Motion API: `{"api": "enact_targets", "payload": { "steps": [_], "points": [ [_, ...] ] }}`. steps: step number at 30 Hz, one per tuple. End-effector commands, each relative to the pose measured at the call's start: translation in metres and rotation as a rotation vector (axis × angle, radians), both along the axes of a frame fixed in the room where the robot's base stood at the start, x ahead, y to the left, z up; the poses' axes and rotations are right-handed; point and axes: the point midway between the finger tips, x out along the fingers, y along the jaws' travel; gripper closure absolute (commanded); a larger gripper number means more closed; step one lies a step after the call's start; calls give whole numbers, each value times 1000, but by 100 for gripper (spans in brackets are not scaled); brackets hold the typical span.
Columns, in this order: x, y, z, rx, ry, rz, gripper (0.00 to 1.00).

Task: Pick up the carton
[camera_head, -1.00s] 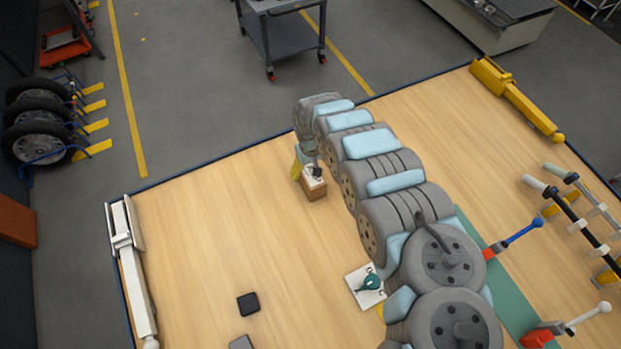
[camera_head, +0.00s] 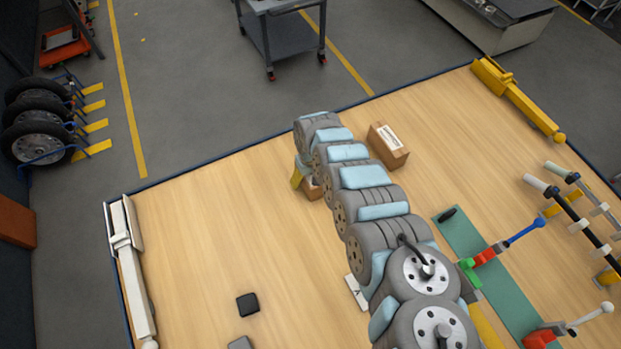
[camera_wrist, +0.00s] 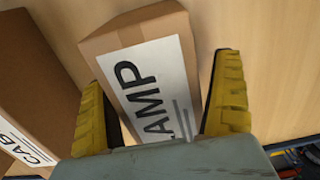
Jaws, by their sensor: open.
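A brown carton (camera_wrist: 150,70) with a white label reading "AMP" lies between the two yellow fingers of my gripper (camera_wrist: 160,95) in the wrist view. The fingers are open, one on each side of it; I cannot tell whether they touch it. In the head view this carton (camera_head: 312,190) is mostly hidden behind my arm and gripper (camera_head: 298,177). A second brown carton (camera_head: 388,145) with a white label stands on the wooden surface to the right of my arm. In the wrist view, a carton marked "CAB" (camera_wrist: 35,85) is at the left edge.
The wooden surface (camera_head: 210,230) is mostly clear on the left, with a small black block (camera_head: 248,304) near the front. A white card (camera_head: 357,292) is partly hidden by my arm. A green mat (camera_head: 500,275) with tools lies on the right.

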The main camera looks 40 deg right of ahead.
Motion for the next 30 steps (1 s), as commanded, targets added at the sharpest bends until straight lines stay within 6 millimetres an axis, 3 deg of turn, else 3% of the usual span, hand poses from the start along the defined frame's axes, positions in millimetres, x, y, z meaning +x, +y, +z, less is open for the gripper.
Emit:
{"api": "enact_targets", "payload": {
  "steps": [10,18,30],
  "points": [
    [0,-1,-2,-2,0,0,4],
    [0,-1,-2,-1,-1,0,77],
    [1,-1,3,-2,-2,1,77]
  ]
}}
